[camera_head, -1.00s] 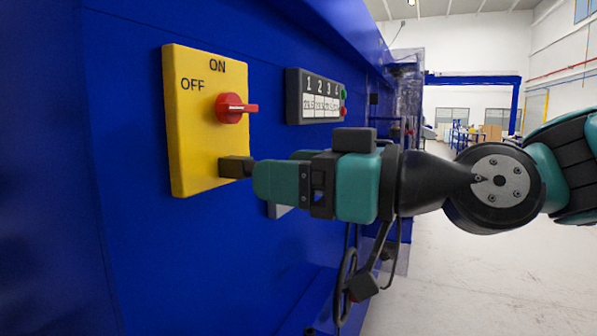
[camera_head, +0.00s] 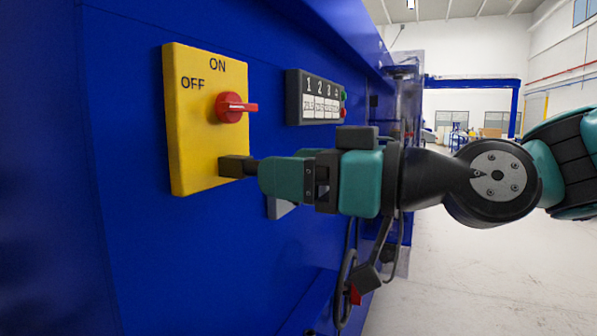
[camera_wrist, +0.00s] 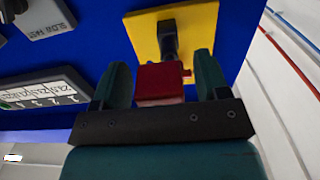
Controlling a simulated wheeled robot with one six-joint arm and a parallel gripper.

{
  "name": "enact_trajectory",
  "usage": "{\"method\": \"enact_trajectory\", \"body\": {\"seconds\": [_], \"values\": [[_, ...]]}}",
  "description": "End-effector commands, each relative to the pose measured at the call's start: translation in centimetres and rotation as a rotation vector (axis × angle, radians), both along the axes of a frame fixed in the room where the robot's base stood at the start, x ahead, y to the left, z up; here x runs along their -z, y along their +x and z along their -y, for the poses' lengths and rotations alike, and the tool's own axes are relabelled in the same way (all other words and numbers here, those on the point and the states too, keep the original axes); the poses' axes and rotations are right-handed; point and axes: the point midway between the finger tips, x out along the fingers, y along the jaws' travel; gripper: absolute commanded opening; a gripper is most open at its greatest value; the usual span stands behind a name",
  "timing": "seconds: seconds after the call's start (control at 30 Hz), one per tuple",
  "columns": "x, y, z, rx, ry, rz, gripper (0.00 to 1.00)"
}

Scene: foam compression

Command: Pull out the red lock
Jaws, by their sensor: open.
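The red lock (camera_wrist: 160,83) shows in the wrist view as a red block between my two fingers, with small gaps on both sides. It sits in front of a black block (camera_wrist: 168,40) on the yellow plate (camera_wrist: 200,30). In the head view my gripper (camera_head: 262,178) faces the lower part of the plate, just off the black block (camera_head: 237,167), and its fingers hide the lock. My gripper is open. The red ON/OFF knob (camera_head: 232,107) is above it on the plate, its handle pointing right.
A dark number panel (camera_head: 318,97) with green and red buttons is on the blue machine wall (camera_head: 130,240) right of the plate. A grey part (camera_head: 282,208) sits behind my gripper. A dark cable with a red-ended piece (camera_head: 355,293) hangs below. Open floor lies right.

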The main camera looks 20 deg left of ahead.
Motion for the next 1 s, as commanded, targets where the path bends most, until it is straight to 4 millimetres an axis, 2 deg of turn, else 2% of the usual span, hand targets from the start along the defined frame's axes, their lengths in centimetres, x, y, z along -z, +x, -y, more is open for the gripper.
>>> {"method": "enact_trajectory", "body": {"seconds": [0.73,1.0], "values": [[0.01,-0.02,0.00,0.000,0.000,0.000,0.68],[0.01,-0.02,0.00,0.000,0.000,0.000,0.06]]}}
